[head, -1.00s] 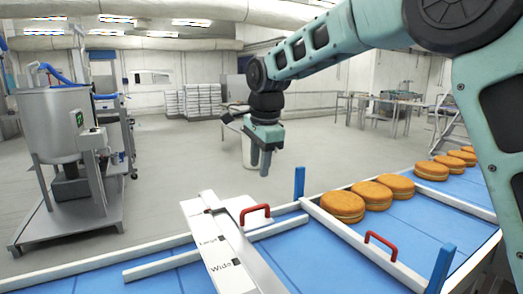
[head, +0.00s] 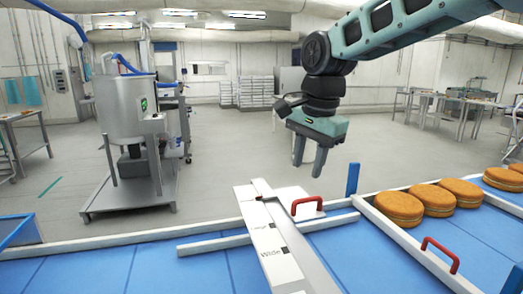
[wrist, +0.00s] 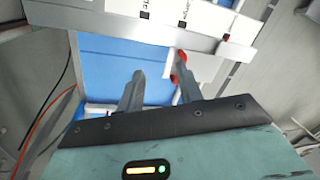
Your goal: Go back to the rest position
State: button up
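My gripper (head: 309,166) hangs from my teal arm in the head view, pointing down, above and behind the far edge of the blue conveyor (head: 110,268). Its two fingers are apart with nothing between them. In the wrist view my gripper (wrist: 157,78) also shows spread, empty fingers. A white gauge plate marked "Wide" (head: 268,240) lies across the conveyor below and left of my gripper. A red handle (head: 308,203) stands beside the plate, apart from the fingers in the head view.
Several round orange-brown filled rounds (head: 398,207) sit in a lane at the right. A second red handle (head: 440,254) and a blue post (head: 352,180) stand near them. A steel tank (head: 133,105) on a wheeled platform stands on the floor at left. Open floor lies behind the conveyor.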

jog(key=s+f+n, duration=0.4)
jog(key=s+n, duration=0.2)
jog(key=s, duration=0.3)
jog(key=s+f+n+g, duration=0.1)
jog(key=s+f+n, duration=0.4)
jog(key=s, duration=0.5)
jog(key=s+f+n, duration=0.5)
jog(key=s+n, duration=0.2)
jog(key=s, duration=0.3)
jog(key=shift+f+g, duration=0.2)
jog(key=shift+g, duration=0.2)
jog(key=shift+o, duration=0.4)
jog(key=shift+s, duration=0.1)
